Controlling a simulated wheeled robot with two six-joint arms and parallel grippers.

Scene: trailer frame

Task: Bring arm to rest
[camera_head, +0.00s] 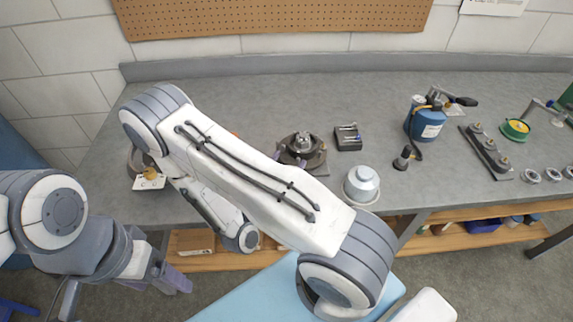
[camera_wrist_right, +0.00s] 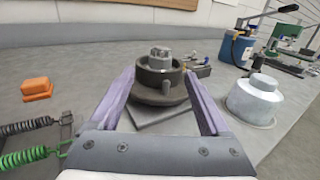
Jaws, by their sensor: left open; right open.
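My left gripper (camera_head: 172,280) hangs low at the left in the head view, below and in front of the bench edge, with nothing seen between its purple fingers. In the right wrist view my right gripper (camera_wrist_right: 163,100) is open. A dark round fixture with a metal nut on top (camera_wrist_right: 160,75) appears between its purple fingers, on a flat plate. The same fixture (camera_head: 302,147) stands on the bench in the head view. Whether the fingers touch it I cannot tell.
The grey bench (camera_head: 240,95) runs along the wall. A light grey stepped cylinder (camera_head: 362,184) stands near its front edge. A blue canister (camera_head: 425,122), a dark socket tray (camera_head: 348,137) and a rack (camera_head: 487,152) are further right. An orange block (camera_wrist_right: 37,88) lies left of the fixture.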

